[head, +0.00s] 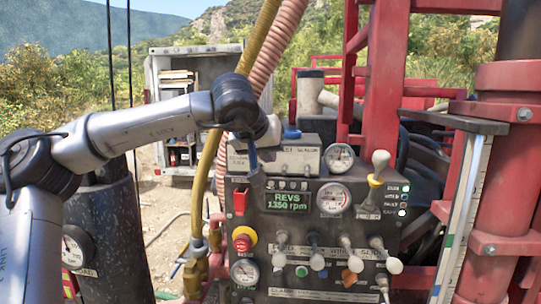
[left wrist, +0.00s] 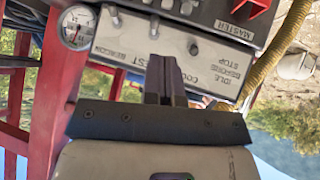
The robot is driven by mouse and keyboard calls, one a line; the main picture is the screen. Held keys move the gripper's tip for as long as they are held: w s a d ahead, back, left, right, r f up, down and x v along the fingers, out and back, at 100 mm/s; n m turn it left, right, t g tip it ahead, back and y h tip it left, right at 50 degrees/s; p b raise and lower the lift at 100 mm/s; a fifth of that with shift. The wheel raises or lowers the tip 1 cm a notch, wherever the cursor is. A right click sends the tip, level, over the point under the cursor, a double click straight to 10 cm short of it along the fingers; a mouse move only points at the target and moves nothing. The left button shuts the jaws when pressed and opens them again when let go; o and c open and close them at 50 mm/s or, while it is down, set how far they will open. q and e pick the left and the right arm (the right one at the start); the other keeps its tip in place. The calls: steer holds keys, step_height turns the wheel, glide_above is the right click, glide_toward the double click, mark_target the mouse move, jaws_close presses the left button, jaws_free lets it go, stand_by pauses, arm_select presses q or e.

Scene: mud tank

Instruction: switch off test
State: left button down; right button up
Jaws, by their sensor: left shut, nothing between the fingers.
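The pale switch box (head: 300,160) sits on top of the control panel. In the left wrist view its face (left wrist: 105,65) appears upside down, with small switches along its far edge and labels including BEACON and TEST. A small switch (left wrist: 153,30) stands just beyond the fingertips; its on or off position cannot be told. My left gripper (head: 254,164) is in front of the box's left part in the head view. Its dark fingers (left wrist: 165,62) are shut and empty, partly covering the lettering beside TEST. Contact with a switch cannot be told. My right gripper is out of view.
The control panel (head: 310,233) carries a green display reading REVS 1350 rpm (head: 287,200), gauges, levers and a red emergency button (head: 243,240). Yellow and pink hoses (head: 287,30) rise at the left. Red framework (head: 385,80) stands close at the right.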

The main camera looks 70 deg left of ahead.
arm_select(q)
steer(key=v, duration=0.4)
steer(key=shift+s+d+f+p, duration=0.15)
steer(key=shift+s+d+p, duration=0.1)
steer(key=shift+d+p, duration=0.15)
stand_by(0.4)
